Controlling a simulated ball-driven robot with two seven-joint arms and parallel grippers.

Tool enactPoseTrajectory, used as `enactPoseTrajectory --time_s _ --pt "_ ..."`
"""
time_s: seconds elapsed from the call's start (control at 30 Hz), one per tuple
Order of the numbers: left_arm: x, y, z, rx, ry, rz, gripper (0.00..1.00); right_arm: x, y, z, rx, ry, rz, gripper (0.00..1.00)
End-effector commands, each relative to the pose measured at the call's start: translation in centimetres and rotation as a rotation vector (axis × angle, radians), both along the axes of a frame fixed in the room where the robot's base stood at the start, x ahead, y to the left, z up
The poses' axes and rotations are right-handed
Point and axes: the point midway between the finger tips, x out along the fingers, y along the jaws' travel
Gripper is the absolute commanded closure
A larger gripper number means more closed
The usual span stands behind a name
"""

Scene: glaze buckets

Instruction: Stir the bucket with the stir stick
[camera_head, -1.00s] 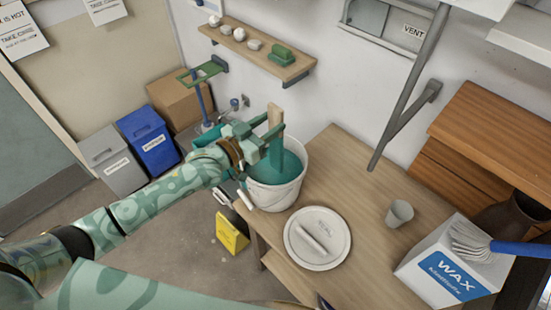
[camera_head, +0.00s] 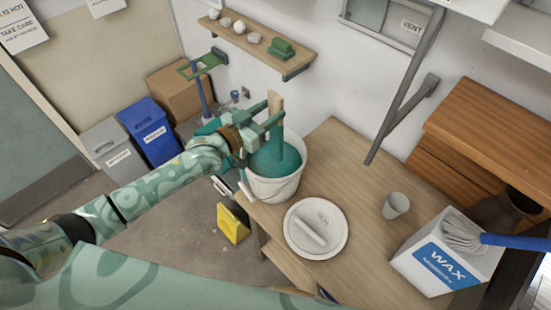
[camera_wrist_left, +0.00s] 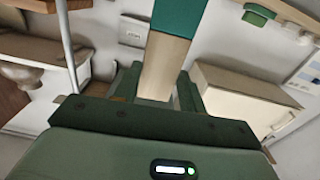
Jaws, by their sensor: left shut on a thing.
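The stir stick (camera_head: 276,104) is pale wood at its top and teal lower down. My left gripper (camera_head: 267,118) is shut on its upper part, above the bucket. The stick stands nearly upright, and its lower end is hidden in the teal glaze (camera_head: 265,161). The white bucket (camera_head: 273,191) stands at the left end of the wooden table. In the left wrist view the stick (camera_wrist_left: 165,66) runs up between the fingers of the gripper (camera_wrist_left: 158,88), with its teal part at the top edge. My right gripper is not in view.
A round white lid (camera_head: 330,243) lies beside the bucket on the table (camera_head: 350,180). A grey cup (camera_head: 396,206) and a white wax box (camera_head: 430,275) with a blue-handled brush (camera_head: 510,241) are further right. A shelf (camera_head: 262,50) hangs behind; a yellow sign (camera_head: 232,224) stands on the floor.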

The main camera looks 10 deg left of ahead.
Motion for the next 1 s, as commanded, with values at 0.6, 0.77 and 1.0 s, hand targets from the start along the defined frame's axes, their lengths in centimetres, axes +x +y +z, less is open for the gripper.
enactPoseTrajectory --time_s 0.6,0.77,1.0 --pt "0.0 0.0 4.8 -0.002 -0.001 0.000 1.00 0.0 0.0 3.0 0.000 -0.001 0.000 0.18" --pt "0.0 0.0 5.0 0.000 0.000 0.000 1.00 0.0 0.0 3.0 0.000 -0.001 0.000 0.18" --pt "0.0 0.0 5.0 -0.001 -0.001 0.000 1.00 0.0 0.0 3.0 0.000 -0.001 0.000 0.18"
